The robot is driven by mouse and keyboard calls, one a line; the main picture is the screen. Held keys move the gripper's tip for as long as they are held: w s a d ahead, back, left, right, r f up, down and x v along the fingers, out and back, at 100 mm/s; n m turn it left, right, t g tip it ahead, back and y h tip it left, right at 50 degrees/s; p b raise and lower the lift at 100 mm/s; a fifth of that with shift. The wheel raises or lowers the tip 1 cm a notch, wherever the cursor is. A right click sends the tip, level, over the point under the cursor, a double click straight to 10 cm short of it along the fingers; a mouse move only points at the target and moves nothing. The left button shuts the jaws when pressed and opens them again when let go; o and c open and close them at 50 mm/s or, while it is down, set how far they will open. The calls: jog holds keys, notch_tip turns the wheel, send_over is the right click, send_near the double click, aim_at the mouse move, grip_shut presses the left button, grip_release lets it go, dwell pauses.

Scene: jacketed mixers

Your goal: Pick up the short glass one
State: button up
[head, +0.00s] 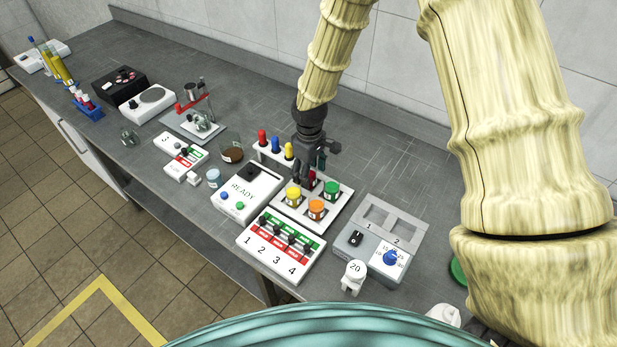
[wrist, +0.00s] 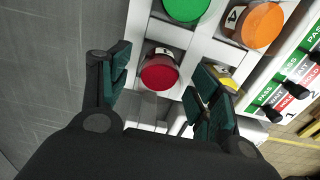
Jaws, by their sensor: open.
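My gripper (head: 318,158) is open over the white tray of colour-capped jars. In the wrist view its two dark green finger pads (wrist: 160,78) stand apart, one on each side of a red-capped jar (wrist: 160,72); whether they touch it I cannot tell. The head view mostly hides this jar behind the gripper. Yellow-capped (head: 293,194), orange-capped (head: 316,207) and green-capped (head: 331,187) jars sit in the same tray (head: 341,208). A short glass beaker (head: 231,152) with brown contents and a small clear jar (head: 213,177) with a bluish top stand left of the tray.
A READY box (head: 247,195), a numbered switch panel (head: 281,247) and a blue-knob unit (head: 377,247) surround the tray. Red, blue and yellow-topped items (head: 275,144) stand in a row behind it. A white "20" item (head: 353,275) is near the bench edge.

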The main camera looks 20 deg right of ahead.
jog(key=c, duration=1.1)
jog(key=shift+r, duration=0.15)
jog(key=shift+r+b, duration=1.65)
jog(key=shift+r, duration=3.25)
